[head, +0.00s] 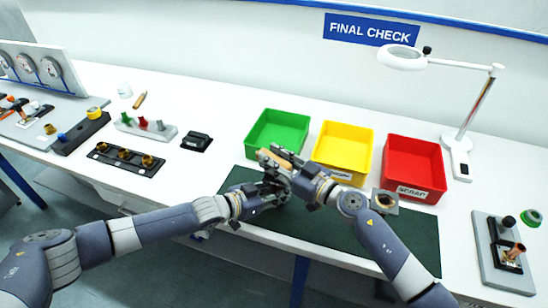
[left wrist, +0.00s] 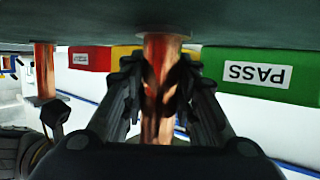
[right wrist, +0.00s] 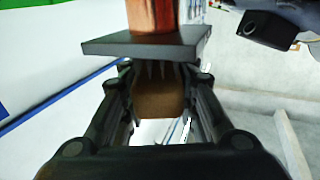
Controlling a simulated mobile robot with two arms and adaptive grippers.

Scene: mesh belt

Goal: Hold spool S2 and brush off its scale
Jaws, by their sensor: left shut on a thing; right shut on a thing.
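My left gripper (head: 274,183) is shut on a copper-coloured spool (left wrist: 158,48), over the dark green mat (head: 400,235). In the left wrist view the fingers clasp the spool's shaft from both sides, below a dark flange. No label shows on it. My right gripper (head: 290,165) is close against the left one, shut on a brown wooden brush (right wrist: 157,97) with pale bristles. In the right wrist view the brush lies right by a dark square plate with copper above it; contact cannot be told. The grippers hide most of the spool in the head view.
Green (head: 278,130), yellow (head: 343,150) and red (head: 412,167) bins stand behind the mat. Another copper piece on a grey square (head: 386,203) sits right of my right arm. A lamp (head: 458,145) and a grey fixture (head: 500,262) are farther right. Black trays (head: 125,160) stand left.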

